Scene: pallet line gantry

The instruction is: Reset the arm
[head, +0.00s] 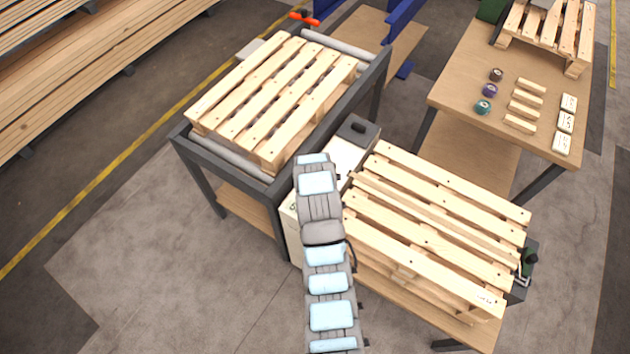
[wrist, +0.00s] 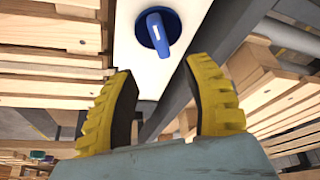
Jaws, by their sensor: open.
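My gripper (wrist: 160,68) shows in the wrist view with its two yellow ribbed fingers spread wide. It is open and nothing is between the fingers. A blue rotary knob (wrist: 157,30) on a white panel (wrist: 190,12) lies just beyond the fingertips, apart from them as far as I can tell. In the head view my arm reaches up from the bottom edge to the gap between two pallet stations. The fingers cannot be made out there.
A pallet (head: 275,95) lies on the dark-framed conveyor (head: 225,165) at left. Another pallet (head: 430,225) lies on a table right of my arm. A wooden table (head: 470,75) at upper right holds small rolls, wooden blocks and cards. Grey floor is open at lower left.

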